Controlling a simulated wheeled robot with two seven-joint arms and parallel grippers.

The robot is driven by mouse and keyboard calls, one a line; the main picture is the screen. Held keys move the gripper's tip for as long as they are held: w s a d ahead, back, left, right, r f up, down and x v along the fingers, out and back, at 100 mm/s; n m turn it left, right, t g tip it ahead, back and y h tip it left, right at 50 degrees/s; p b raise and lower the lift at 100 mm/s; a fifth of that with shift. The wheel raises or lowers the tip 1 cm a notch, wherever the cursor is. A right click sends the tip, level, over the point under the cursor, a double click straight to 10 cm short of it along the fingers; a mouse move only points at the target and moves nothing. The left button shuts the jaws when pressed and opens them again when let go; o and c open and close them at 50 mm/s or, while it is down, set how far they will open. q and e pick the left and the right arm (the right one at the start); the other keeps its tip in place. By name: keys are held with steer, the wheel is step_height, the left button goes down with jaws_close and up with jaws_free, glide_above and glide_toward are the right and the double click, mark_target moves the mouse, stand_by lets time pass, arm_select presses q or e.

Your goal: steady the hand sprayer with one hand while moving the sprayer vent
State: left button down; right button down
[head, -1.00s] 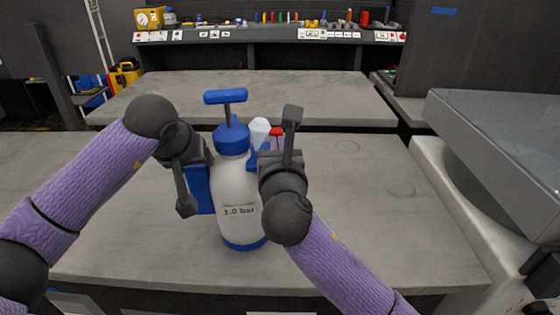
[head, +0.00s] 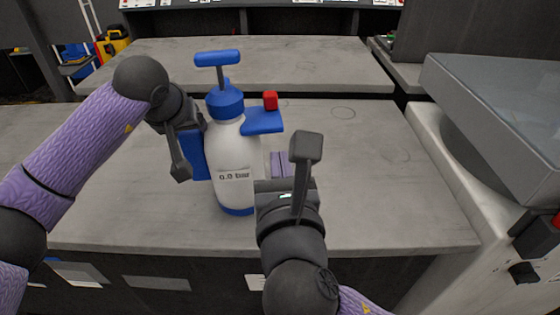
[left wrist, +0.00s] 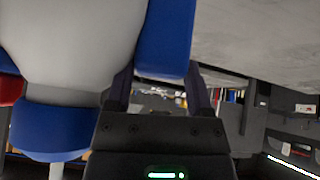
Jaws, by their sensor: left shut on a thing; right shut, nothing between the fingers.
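The hand sprayer (head: 231,153) stands on the grey bench, a white bottle with a blue base, blue collar and blue pump handle (head: 217,58). Its label reads 0.0 bar. The red sprayer vent (head: 270,100) sits on the blue arm (head: 262,121) at the bottle's upper right. My left gripper (head: 189,148) is shut on the blue grip (head: 196,160) at the bottle's left side; that grip (left wrist: 165,35) also shows between the fingers in the left wrist view. My right gripper (head: 304,152) is shut and empty, in front of and right of the bottle, apart from the vent.
The bench top (head: 385,190) is clear right of the sprayer. A grey machine with a sloped top (head: 495,115) stands at the right. A second bare bench (head: 290,65) lies behind. A yellow case (head: 117,42) is at the far left.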

arm_select(q)
jaws_free()
steer(key=shift+a, duration=0.15)
